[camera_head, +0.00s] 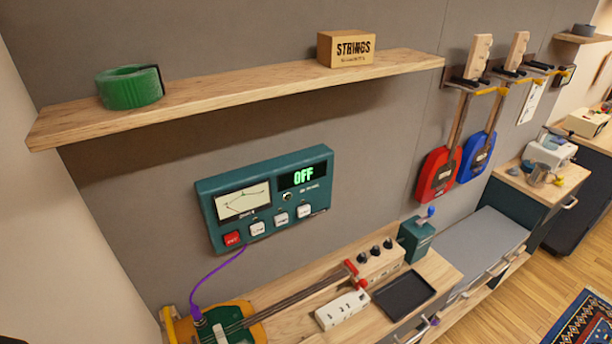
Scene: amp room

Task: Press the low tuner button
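The tuner (268,197) is a teal box mounted on the grey wall below the shelf. Its dark display (303,176) reads OFF in green, and a white needle meter (242,202) sits at its upper left. Along its lower edge are a red button (232,239) at the left and three white buttons, the left one (257,228), the middle one (281,219) and the right one (304,210). The button labels are too small to read surely, so I cannot tell which is low. Neither of my grippers is in view.
A wooden shelf (240,93) juts out above the tuner, holding green tape (130,87) and a STRINGS box (346,48). A purple cable (212,277) runs from the tuner to a guitar (232,318) on the bench. Red (438,172) and blue (477,155) guitars hang right.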

